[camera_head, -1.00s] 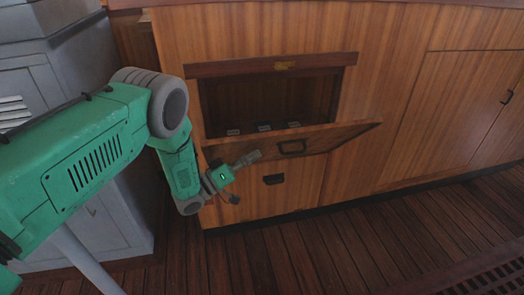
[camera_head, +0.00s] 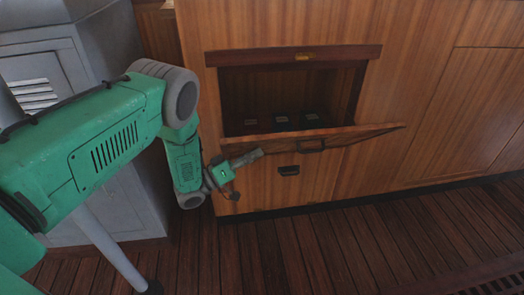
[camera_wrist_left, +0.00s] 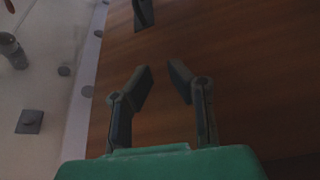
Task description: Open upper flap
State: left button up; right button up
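The upper flap (camera_head: 350,136) is a wooden panel tilted outward and down from the cabinet, leaving the compartment above it open. Its dark handle (camera_head: 311,145) is on the front face. My left gripper (camera_head: 256,155) is at the flap's left part, just in front of or below its face; I cannot tell whether it touches. In the left wrist view my left gripper (camera_wrist_left: 162,76) has its two fingers apart with nothing between them, facing a wooden surface (camera_wrist_left: 235,70). A dark handle (camera_wrist_left: 143,12) shows at the top there. My right gripper is out of view.
Several small dark boxes (camera_head: 281,122) stand inside the compartment. A lower wooden panel has its own dark handle (camera_head: 289,170). A grey metal cabinet (camera_head: 125,205) stands on the left beside my arm. The plank floor (camera_head: 330,245) in front is clear.

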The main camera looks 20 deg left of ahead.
pick_arm(q)
jog(key=w+a+v, duration=0.1)
jog(key=v, duration=1)
jog(key=shift+a+f, duration=0.15)
jog(key=shift+f, duration=0.25)
dwell(0.9)
